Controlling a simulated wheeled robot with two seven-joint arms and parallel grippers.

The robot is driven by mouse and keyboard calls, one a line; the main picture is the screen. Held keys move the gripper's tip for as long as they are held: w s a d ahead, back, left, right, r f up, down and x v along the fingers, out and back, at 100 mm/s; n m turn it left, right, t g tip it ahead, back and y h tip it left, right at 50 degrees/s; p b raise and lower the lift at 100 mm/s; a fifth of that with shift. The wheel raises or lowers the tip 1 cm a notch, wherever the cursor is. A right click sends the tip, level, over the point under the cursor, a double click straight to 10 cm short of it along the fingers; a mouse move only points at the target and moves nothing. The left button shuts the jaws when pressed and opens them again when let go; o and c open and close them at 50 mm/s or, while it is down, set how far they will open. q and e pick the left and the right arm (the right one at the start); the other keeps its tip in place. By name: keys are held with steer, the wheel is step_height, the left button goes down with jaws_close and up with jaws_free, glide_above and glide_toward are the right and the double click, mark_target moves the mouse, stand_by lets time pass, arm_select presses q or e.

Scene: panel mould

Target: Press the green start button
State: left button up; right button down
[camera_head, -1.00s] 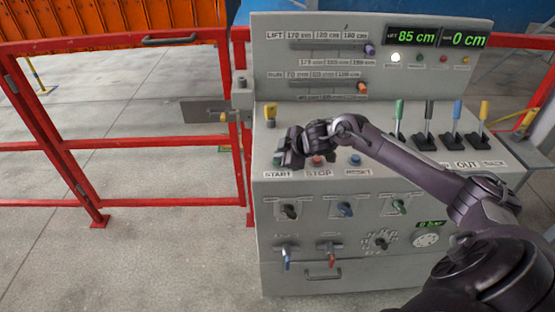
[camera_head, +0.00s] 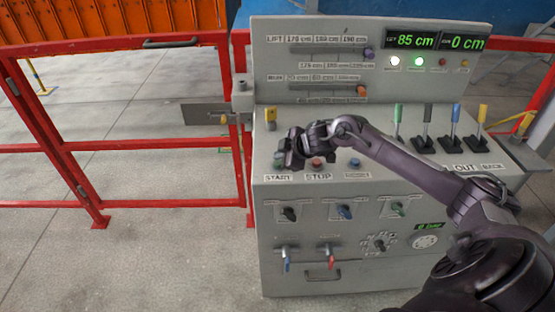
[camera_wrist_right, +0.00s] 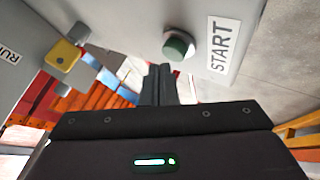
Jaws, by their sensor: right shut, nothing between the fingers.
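The green start button (camera_head: 278,163) is at the left front of the panel's sloping desk, partly hidden by my right gripper. In the right wrist view the green button (camera_wrist_right: 179,45) shows clear, beside its START label (camera_wrist_right: 223,45). My right gripper (camera_head: 283,159) is over the button area, with its fingers shut and empty. In the right wrist view the shut fingertips (camera_wrist_right: 159,70) are close to the button and look apart from it. A green lamp (camera_head: 419,61) is lit on the upper panel beside a lit white lamp (camera_head: 395,61). My left gripper is not in view.
The red stop button (camera_head: 316,162) and blue reset button (camera_head: 354,163) are just right of the gripper. A yellow knob (camera_head: 270,114) stands behind it. Several levers (camera_head: 455,124) rise at the right. A red fence (camera_head: 150,146) is at the left.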

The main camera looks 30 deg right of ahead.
steer(key=shift+r, duration=0.15)
step_height(320, 180, up, 5)
steer(key=p, duration=0.5)
stand_by(0.5)
stand_by(0.4)
